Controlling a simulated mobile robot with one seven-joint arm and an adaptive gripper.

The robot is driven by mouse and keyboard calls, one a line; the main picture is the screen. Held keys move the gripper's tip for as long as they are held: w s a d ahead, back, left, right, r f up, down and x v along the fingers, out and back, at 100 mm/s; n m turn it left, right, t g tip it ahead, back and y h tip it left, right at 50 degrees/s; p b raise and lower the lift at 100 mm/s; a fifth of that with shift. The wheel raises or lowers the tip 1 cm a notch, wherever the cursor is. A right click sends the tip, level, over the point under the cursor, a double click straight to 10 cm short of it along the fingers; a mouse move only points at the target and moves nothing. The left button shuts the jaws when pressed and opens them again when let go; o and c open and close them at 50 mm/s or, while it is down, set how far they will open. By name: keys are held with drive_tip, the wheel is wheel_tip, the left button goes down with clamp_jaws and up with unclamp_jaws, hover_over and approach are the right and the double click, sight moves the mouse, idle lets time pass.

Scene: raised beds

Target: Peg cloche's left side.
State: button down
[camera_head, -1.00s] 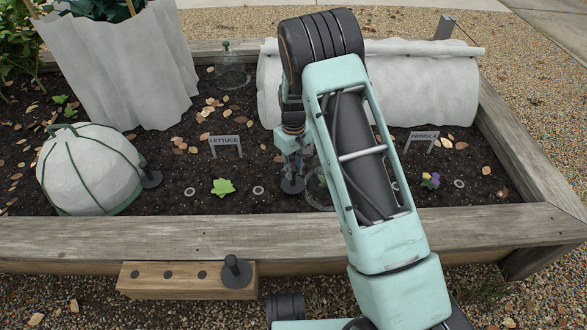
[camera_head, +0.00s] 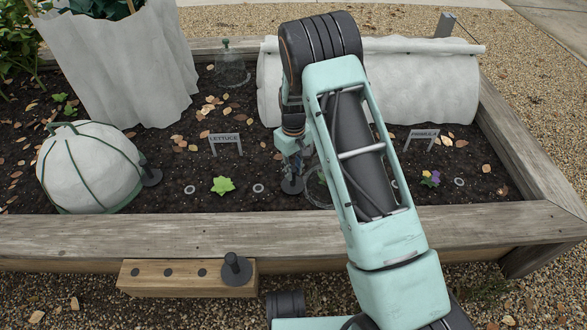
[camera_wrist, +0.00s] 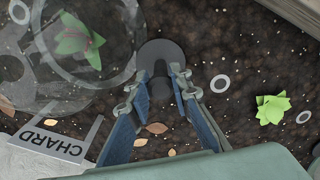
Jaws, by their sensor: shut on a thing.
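A clear cloche (camera_wrist: 118,40) stands over a green and reddish plant (camera_wrist: 80,42) in the wrist view. In the head view my arm hides most of it; only its left part (camera_head: 317,194) shows. My gripper (camera_wrist: 160,88) is shut on a dark peg (camera_wrist: 172,52) with a round flat head. In the head view the peg (camera_head: 291,186) is low at the soil, at the cloche's left side. The peg's head is at the cloche's rim in the wrist view; I cannot tell whether they touch or how deep the peg is.
A white cloche (camera_head: 85,170) with a peg (camera_head: 150,175) stands at left. A wooden block (camera_head: 180,285) with another peg (camera_head: 236,270) is in front of the bed. Signs for lettuce (camera_head: 225,139) and primula (camera_head: 423,134), a lettuce (camera_head: 222,185) and a white fleece roll (camera_head: 430,85) are nearby.

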drive_tip(key=shift+f, duration=0.2)
drive_tip(key=c, duration=1.7)
unclamp_jaws()
drive_tip(key=shift+o, duration=0.2)
wheel_tip(320, 180, up, 12)
